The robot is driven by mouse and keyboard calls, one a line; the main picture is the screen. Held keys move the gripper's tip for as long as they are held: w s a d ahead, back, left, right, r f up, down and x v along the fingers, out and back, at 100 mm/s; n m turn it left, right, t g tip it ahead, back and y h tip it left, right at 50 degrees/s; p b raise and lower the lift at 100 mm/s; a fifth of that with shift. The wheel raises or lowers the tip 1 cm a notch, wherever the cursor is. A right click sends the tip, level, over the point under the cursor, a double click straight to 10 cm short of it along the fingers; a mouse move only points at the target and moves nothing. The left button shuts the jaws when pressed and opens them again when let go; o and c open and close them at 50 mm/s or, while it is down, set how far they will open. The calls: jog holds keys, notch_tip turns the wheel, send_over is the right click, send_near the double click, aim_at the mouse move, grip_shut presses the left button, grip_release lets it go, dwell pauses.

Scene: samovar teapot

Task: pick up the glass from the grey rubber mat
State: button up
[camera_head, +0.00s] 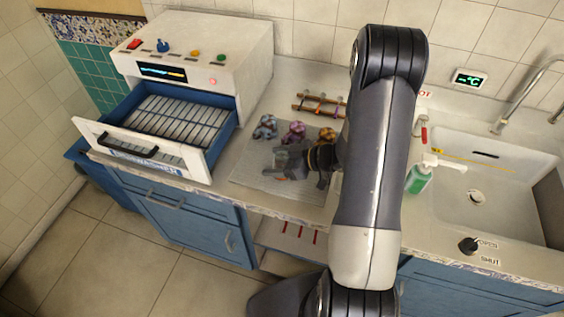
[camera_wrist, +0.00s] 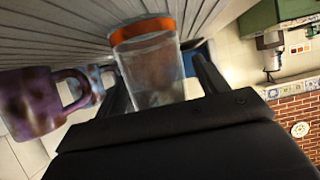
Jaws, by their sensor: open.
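The clear glass (camera_wrist: 155,72) with an orange band at one end lies between the two fingers of my gripper (camera_wrist: 160,80) in the wrist view. The fingers stand apart, one on each side of it, and I cannot tell whether either touches it. In the head view my gripper (camera_head: 287,163) is low over the grey rubber mat (camera_head: 247,178) on the counter. The glass is hard to make out there beside the gripper. The mat's ribbed surface also shows in the wrist view (camera_wrist: 60,25).
A blue mug (camera_head: 265,127), a purple mug (camera_head: 294,131) and a partly hidden orange-brown one (camera_head: 327,134) stand behind my gripper. An open drawer machine (camera_head: 195,60) is left. A soap bottle (camera_head: 418,179) and sink (camera_head: 500,175) are right.

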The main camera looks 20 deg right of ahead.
jog(key=shift+c, duration=0.3)
jog(key=c, duration=1)
jog(key=shift+r, duration=0.1)
